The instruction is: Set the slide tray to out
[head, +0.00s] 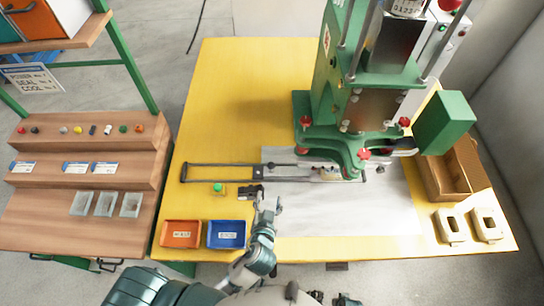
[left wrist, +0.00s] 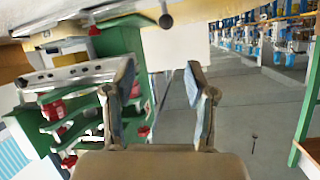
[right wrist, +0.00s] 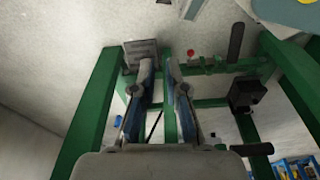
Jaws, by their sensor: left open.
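The slide rails (head: 232,166) run left from the green press (head: 345,140) over the yellow table as a long dark frame. A small metal carriage, seemingly the slide tray (head: 329,174), sits at their right end by the foot of the press.
An orange bin (head: 181,234) and a blue bin (head: 226,234) stand at the front left. A green button (head: 218,187) sits near the rails. A cardboard box (head: 450,177) and two beige parts stand right. The grey mat (head: 345,215) is mostly clear.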

